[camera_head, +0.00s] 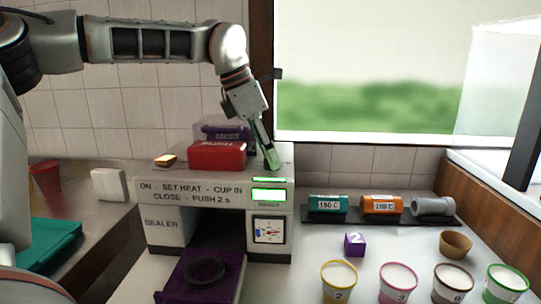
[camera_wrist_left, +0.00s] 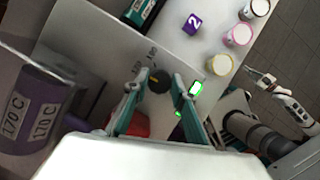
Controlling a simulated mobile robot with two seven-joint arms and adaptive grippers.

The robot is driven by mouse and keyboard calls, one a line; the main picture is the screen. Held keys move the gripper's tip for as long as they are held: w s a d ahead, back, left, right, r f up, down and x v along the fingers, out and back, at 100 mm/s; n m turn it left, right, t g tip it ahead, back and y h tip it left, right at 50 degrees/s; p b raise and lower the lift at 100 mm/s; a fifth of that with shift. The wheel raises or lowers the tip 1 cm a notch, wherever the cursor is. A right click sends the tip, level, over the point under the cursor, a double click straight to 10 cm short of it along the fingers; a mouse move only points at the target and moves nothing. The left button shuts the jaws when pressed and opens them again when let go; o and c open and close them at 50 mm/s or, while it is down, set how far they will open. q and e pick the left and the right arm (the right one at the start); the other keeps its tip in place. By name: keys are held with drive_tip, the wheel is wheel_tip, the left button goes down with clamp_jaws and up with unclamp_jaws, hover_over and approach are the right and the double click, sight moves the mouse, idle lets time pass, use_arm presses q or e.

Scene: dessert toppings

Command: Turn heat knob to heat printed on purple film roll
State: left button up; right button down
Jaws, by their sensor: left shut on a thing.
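My left gripper (camera_head: 271,163) points down at the top of the sealer (camera_head: 165,222), right of the red PUSH block (camera_head: 217,154). In the left wrist view its two teal fingers (camera_wrist_left: 159,100) are shut on the dark round heat knob (camera_wrist_left: 158,80), one on each side. The purple film roll (camera_wrist_left: 40,112) shows labels reading 170 C. It is partly hidden behind the PUSH block in the head view (camera_head: 222,128). My right gripper (camera_wrist_left: 262,78) appears small at the right of the wrist view.
Teal (camera_head: 328,205) and orange (camera_head: 381,205) rolls and a grey roll (camera_head: 433,206) lie on a dark rack. A purple cube (camera_head: 355,244) and several cups stand on the counter at right. A black ring (camera_head: 205,270) lies on the sealer's purple tray (camera_head: 228,284).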

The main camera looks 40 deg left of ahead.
use_arm(q)
drive_tip(key=shift+m, duration=0.5)
drive_tip(key=o, duration=1.1)
drive_tip(key=v, duration=1.2)
drive_tip(key=shift+w+a, duration=0.1)
drive_tip(key=shift+a, duration=0.05)
